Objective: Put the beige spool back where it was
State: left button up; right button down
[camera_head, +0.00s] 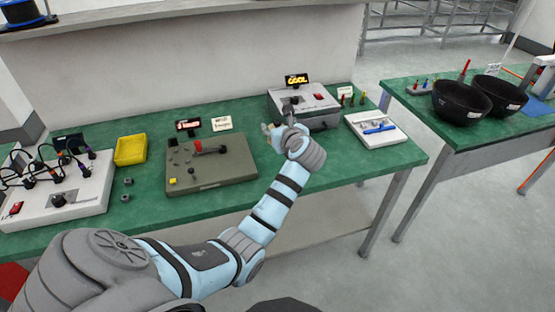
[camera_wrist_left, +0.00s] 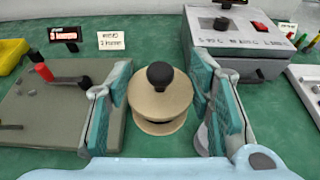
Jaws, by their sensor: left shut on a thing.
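The beige spool (camera_wrist_left: 160,98) with a black knob on top shows upright in the left wrist view, between the two teal fingers of my left gripper (camera_wrist_left: 163,105). The gripper is shut on it. In the head view my left gripper (camera_head: 278,130) is over the green bench, between the grey-green board and the grey box, and the arm largely hides the spool there. I cannot tell whether the spool touches the bench. The grey box (camera_head: 318,121) has a lit "COOL" sign (camera_head: 297,79) behind it. My right gripper is not in view.
The grey-green board (camera_head: 213,183) with a red-handled lever lies left of the gripper. A white tray (camera_head: 360,141) with a blue tool lies to the right. A yellow bin (camera_head: 130,150) and a wired white unit (camera_head: 88,205) stand farther left. Black bowls (camera_head: 460,102) stand on another bench.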

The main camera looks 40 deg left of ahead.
pick_arm(q)
notch_tip(320, 180, down, 13)
jog(key=b, duration=0.2)
jog(key=shift+w+r+b, duration=0.15)
jog(key=shift+b, duration=0.25)
jog(key=o, duration=1.3)
jog(key=shift+c, duration=0.2)
jog(key=shift+d+r, duration=0.1)
jog(key=shift+r, duration=0.05)
jog(key=p+v, duration=0.2)
jog(key=v, duration=1)
